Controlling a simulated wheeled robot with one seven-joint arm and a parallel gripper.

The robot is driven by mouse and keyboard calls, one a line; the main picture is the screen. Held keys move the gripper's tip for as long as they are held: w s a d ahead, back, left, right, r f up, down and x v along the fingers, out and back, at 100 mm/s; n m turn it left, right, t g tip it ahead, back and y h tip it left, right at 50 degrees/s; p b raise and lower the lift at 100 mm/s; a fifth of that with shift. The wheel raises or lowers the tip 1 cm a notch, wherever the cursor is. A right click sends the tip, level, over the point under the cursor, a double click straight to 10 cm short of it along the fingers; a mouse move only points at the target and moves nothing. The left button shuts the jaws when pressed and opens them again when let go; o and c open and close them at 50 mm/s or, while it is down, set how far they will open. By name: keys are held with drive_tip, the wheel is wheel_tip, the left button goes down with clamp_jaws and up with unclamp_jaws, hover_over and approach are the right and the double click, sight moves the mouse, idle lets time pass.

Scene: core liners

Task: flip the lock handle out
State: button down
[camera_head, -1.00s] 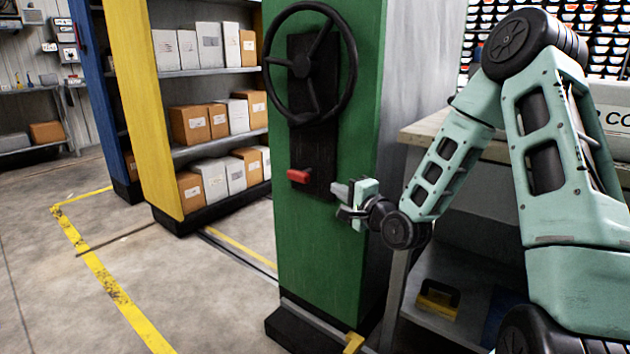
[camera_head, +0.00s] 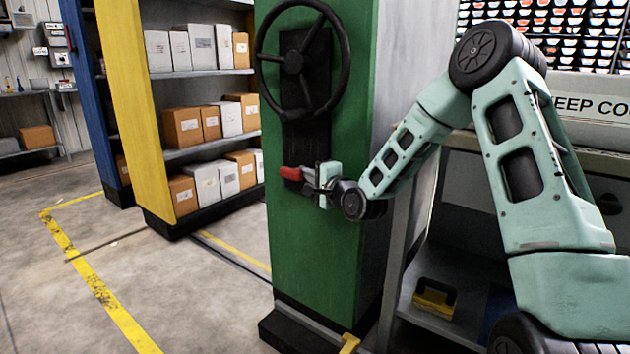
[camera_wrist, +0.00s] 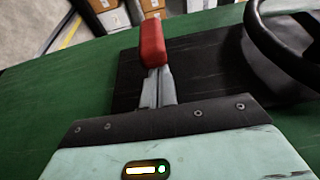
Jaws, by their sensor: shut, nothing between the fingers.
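The lock handle has a red grip (camera_head: 291,173) and sits low on the black plate (camera_head: 306,75) on the green cabinet end, below the black handwheel. My gripper (camera_head: 308,182) is just right of the red grip, close against the cabinet end. In the wrist view the two grey fingers (camera_wrist: 157,88) are together, with nothing seen between them. Their tips reach the near end of the red handle (camera_wrist: 153,43) and overlap it in the picture. I cannot tell whether they touch it or are beside or behind it. The handle's base is partly hidden.
The black handwheel (camera_head: 345,72) stands out above the handle; its rim also shows at the right of the wrist view (camera_wrist: 262,45). A grey bench (camera_head: 583,148) is right of the cabinet, beside my arm. The floor (camera_head: 190,300) at left is open.

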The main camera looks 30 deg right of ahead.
sight(290, 175)
drive_tip(key=shift+s+a, duration=0.3)
drive_tip(key=shift+a, duration=0.45)
drive_tip(key=shift+s+a, duration=0.25)
drive_tip(key=shift+a, duration=0.45)
drive_tip(key=shift+s+a, duration=0.3)
drive_tip(key=shift+a, duration=0.55)
